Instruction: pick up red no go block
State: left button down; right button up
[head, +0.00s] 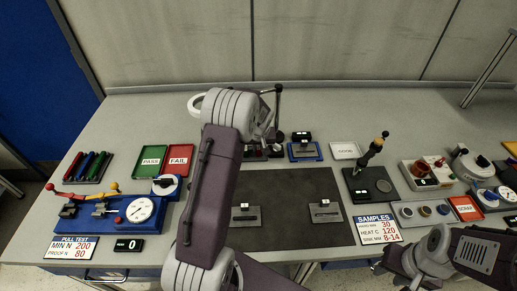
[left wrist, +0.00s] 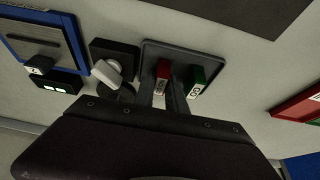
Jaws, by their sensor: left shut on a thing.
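The red no go block (left wrist: 162,72) stands in a grey tray (left wrist: 150,47) in the left wrist view, its label facing the camera. My left gripper (left wrist: 166,94) is shut on it, with the fingers on either side. A green block (left wrist: 197,80) marked GO stands just right of it in the same tray. In the head view my left arm hides the fingertips and most of this spot at the back of the table. My right gripper (head: 381,266) is low at the right, partly cut off; its jaws are unclear.
In the left wrist view, a dark stand with a pale knob (left wrist: 107,72) is left of the tray. A blue-framed fixture (head: 304,151) is right of my left arm. Green PASS (head: 151,161) and red FAIL (head: 180,159) trays lie left. A dark mat (head: 290,190) covers mid-table.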

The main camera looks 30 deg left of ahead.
pick_arm(q)
jog(key=r, duration=0.4)
jog(key=shift+w+d, duration=0.1)
jog(key=shift+d, duration=0.25)
jog(key=w+d+r+p, duration=0.1)
jog(key=d+r+p, duration=0.1)
jog(key=d+r, duration=0.7)
jog(key=shift+w+d+r, duration=0.15)
jog(key=shift+d+r, duration=0.2)
jog(key=shift+d, duration=0.6)
